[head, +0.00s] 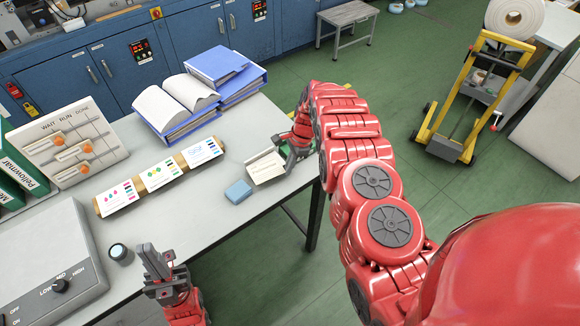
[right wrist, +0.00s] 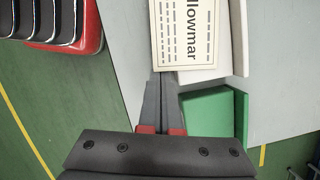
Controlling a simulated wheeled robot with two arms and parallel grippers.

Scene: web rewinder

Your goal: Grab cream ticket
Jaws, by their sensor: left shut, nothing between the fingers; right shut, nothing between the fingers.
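The cream ticket (head: 267,168) lies near the right edge of the grey table. In the right wrist view the ticket (right wrist: 187,32) shows printed lines and the letters "llowmar". My right gripper (head: 286,153) is at the ticket's right side. In the right wrist view its shut, empty fingers (right wrist: 161,82) end right at the ticket's near edge; I cannot tell whether they touch it. A green block (right wrist: 212,112) and a pale raised wall (right wrist: 239,38) stand beside the ticket. My left gripper (head: 157,262) is shut and empty near the table's front edge.
A blue block (head: 238,191) lies just left of the ticket. Printed cards (head: 160,173) rest on a wooden strip. Blue binders (head: 222,72), a slider panel (head: 75,150) and a grey control box (head: 45,265) stand on the table. A small dark-topped jar (head: 120,254) is near my left gripper.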

